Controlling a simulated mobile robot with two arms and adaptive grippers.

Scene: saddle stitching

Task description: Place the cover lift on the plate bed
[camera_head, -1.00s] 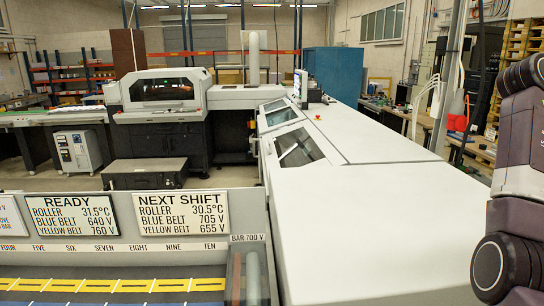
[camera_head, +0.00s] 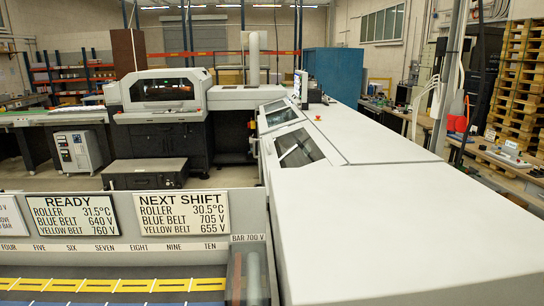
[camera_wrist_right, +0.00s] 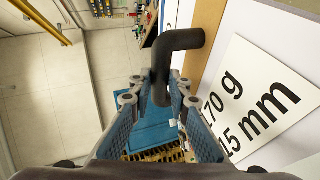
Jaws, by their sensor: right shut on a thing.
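In the right wrist view, my right gripper (camera_wrist_right: 153,92) is shut on a black bent bar (camera_wrist_right: 182,41). The bar runs from between the fingers and turns to the right near its top. I cannot tell for sure whether this bar is the cover lift or a part of it. I cannot pick out the plate bed in either view. My left gripper is not in view, and the head view shows neither gripper.
A white sign (camera_wrist_right: 258,92) with black text stands right of the bar in the wrist view. Stacked pallets (camera_head: 520,75) stand far right.

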